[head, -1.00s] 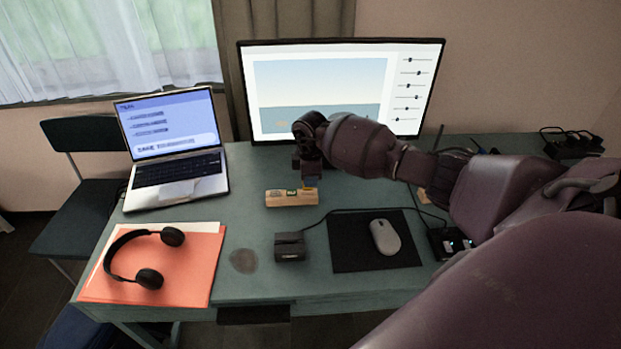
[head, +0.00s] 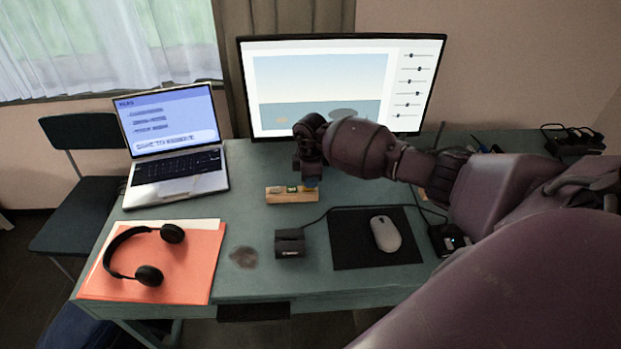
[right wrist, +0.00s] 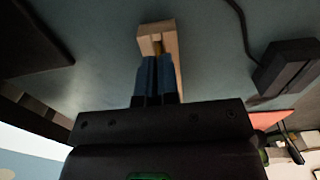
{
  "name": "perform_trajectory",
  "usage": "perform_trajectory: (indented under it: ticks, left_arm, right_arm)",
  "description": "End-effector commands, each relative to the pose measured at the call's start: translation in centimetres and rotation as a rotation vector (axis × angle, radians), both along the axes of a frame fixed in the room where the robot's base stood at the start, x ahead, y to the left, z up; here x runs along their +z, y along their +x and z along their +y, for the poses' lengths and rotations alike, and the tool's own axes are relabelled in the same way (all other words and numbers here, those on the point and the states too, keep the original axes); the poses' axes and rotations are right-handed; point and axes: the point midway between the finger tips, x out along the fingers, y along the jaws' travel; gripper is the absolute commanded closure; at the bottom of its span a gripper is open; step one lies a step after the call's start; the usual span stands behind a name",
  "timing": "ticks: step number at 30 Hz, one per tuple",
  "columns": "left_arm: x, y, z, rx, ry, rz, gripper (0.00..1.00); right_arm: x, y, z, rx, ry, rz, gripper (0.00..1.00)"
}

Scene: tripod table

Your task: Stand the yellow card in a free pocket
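The wooden card holder (head: 292,197) is a pale block on the desk in front of the monitor. A small green card (head: 291,189) shows at its top. My right gripper (head: 312,183) points down at the holder's right end. In the right wrist view its blue fingertips (right wrist: 157,75) are close together, at one end of the holder (right wrist: 170,42). A narrow dark-yellow edge, the yellow card (right wrist: 157,48), shows between the fingertips, against the holder. The fingers hide most of the card; how deep it sits cannot be told. My left gripper is out of view.
A black card-reader-like box (head: 290,242) stands in front of the holder, its cable running right. A mouse (head: 386,233) lies on a black mat (head: 345,250). A laptop (head: 180,170), headphones (head: 150,275) on an orange folder (head: 190,270) and the monitor (head: 330,85) surround it.

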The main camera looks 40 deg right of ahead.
Motion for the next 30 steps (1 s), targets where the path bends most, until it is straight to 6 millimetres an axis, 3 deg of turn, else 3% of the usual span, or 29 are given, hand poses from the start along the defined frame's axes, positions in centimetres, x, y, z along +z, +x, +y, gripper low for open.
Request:
perform_trajectory:
  ticks: [19, 25, 30]
  left_arm:
    - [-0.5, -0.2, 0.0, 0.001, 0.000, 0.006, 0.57]
    - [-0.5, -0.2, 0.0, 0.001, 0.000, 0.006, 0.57]
    - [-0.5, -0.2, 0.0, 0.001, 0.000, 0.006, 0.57]
  right_arm:
    - [-1.3, 0.0, 0.0, 0.000, 0.000, 0.000, 1.00]
    - [-1.3, 0.0, 0.0, 0.000, 0.001, -0.001, 0.70]
    - [-1.3, 0.0, 0.0, 0.000, 0.000, -0.001, 0.68]
